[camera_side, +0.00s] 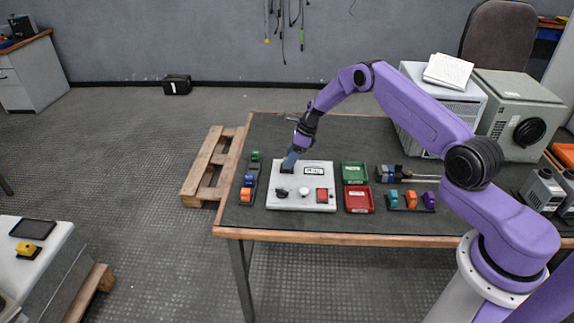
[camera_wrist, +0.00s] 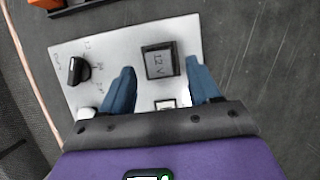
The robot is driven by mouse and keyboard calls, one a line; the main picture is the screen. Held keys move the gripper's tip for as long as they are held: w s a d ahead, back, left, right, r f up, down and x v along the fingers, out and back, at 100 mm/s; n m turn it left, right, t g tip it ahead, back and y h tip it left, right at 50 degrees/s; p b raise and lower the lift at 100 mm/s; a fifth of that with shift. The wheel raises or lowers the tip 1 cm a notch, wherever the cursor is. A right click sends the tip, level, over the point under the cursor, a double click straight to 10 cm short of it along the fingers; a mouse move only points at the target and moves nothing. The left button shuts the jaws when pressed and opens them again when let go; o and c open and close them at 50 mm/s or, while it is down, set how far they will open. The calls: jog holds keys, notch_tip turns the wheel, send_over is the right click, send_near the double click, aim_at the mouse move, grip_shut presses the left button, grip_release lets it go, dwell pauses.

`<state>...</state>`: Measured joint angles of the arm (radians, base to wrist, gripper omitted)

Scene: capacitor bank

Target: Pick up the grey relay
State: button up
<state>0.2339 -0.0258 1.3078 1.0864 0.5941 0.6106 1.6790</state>
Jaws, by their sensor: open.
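A dark grey square block marked "12 V" (camera_wrist: 161,61), which looks like the grey relay, sits on a white panel (camera_wrist: 115,40). In the side view the panel (camera_side: 302,204) lies on the table, and the block is hidden or too small to make out behind my fingers. My gripper (camera_wrist: 160,66) is open, with one blue finger on each side of the block; a gap shows on both sides. In the side view my gripper (camera_side: 290,160) points down at the panel's back left corner. Whether the fingertips touch the panel cannot be told.
The panel carries a black knob (camera_wrist: 78,70), a pale knob (camera_wrist: 86,113) and a red part (camera_side: 322,195). Racks of coloured blocks stand left (camera_side: 246,196) and right (camera_side: 411,201). A green tray (camera_side: 354,173) and a red tray (camera_side: 359,200) lie right of the panel.

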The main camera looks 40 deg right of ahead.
jog(key=shift+w+a+f, duration=0.15)
jog(key=shift+a+f, duration=0.05)
jog(key=shift+f, duration=0.45)
jog(key=c, duration=1.1)
jog(key=shift+c, duration=0.2)
jog(key=shift+r, duration=0.15)
